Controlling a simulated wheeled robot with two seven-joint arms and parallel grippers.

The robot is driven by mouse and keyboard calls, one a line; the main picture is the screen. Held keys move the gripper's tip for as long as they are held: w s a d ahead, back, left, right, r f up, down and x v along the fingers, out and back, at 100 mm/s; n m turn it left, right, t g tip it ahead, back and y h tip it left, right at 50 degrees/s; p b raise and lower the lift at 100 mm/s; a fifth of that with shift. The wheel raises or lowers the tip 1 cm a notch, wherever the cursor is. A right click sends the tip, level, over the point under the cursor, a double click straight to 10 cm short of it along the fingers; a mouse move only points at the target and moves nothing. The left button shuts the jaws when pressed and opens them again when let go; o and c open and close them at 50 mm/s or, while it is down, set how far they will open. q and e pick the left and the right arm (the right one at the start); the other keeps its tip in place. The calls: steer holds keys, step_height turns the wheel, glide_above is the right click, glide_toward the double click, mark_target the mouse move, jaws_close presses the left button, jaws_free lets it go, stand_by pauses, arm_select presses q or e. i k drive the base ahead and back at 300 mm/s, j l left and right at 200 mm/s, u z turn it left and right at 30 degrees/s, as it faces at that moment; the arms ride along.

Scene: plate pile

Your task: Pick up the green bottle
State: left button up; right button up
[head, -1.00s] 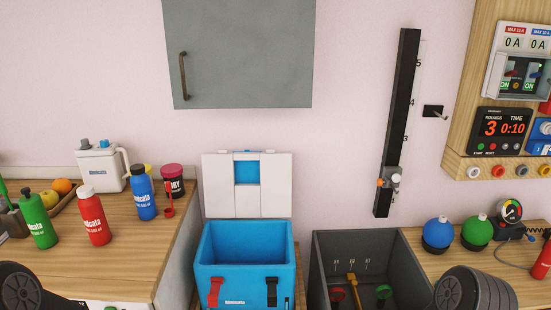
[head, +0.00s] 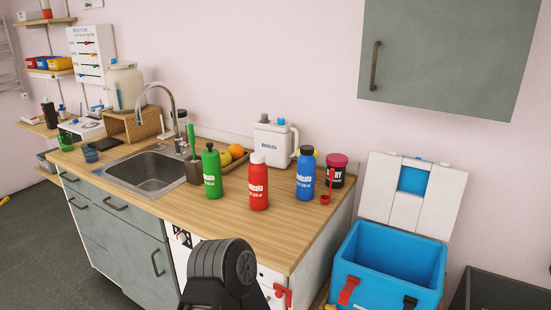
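The green bottle (head: 212,172) stands upright on the wooden counter (head: 180,205), left of a red bottle (head: 258,183) and a blue bottle (head: 305,175). It has a green cap and white lettering, and its front is unobstructed. It stands just in front of a wooden tray of fruit. Neither of my grippers is in view. Only a dark link of my own arm shows at the bottom, in front of the counter's front edge.
A sink (head: 146,172) with a tall faucet (head: 166,107) lies left of the green bottle. A white jug (head: 272,142) and a fruit tray (head: 238,163) stand behind. An open blue cooler (head: 385,265) stands beyond the counter's right end.

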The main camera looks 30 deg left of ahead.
mark_target(212, 168)
steer(key=u, duration=1.35)
